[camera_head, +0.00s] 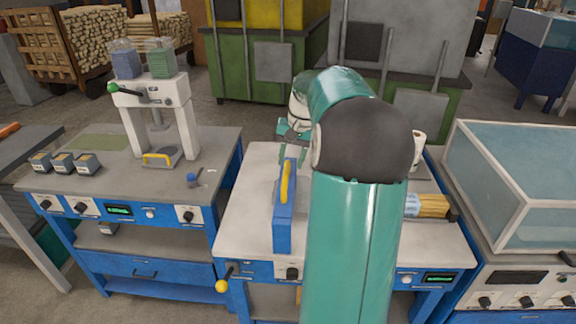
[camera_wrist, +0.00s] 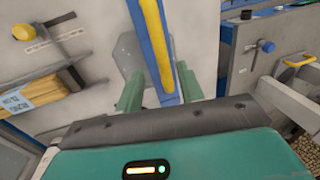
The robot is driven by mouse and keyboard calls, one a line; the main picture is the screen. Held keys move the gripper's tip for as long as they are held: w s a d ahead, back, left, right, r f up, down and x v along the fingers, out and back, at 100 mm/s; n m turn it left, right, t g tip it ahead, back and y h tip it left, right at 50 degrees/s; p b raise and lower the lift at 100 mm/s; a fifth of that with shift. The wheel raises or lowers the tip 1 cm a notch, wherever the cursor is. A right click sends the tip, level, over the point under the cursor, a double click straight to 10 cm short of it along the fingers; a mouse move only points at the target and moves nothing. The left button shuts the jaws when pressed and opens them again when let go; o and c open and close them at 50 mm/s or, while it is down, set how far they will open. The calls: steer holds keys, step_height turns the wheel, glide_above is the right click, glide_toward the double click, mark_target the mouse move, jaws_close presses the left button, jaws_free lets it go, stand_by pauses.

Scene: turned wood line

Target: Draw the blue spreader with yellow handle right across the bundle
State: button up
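The blue spreader with its yellow handle (camera_head: 284,208) stands on the pale bench top in the head view, left of my arm. In the wrist view the spreader (camera_wrist: 153,45) runs down from the top edge to between my fingers. My gripper (camera_head: 292,154) is at the spreader's far end in the head view. In the wrist view my gripper (camera_wrist: 159,92) is open, one finger on each side of the spreader, with gaps showing. The bundle (camera_head: 432,205) of wooden sticks, with a blue-and-white band, lies right of my arm, partly hidden by it. It also shows in the wrist view (camera_wrist: 50,90).
The left bench (camera_head: 110,170) carries a white press (camera_head: 155,115) and several small dark boxes. A clear-walled tank (camera_head: 515,185) stands at the right. A yellow-knobbed lever (camera_head: 222,285) sticks out at the bench front. The bench top left of the spreader is clear.

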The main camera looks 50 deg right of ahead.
mark_target(287, 170)
steer(key=shift+w+a+f, duration=0.15)
steer(key=shift+w+f, duration=0.1)
steer(key=shift+f, duration=0.5)
steer(key=shift+w+a+f, duration=0.1)
steer(key=shift+w+f, duration=0.15)
steer(key=shift+f, duration=0.45)
steer(key=shift+s, duration=0.1)
steer(key=shift+c, duration=1.3)
jaws_close()
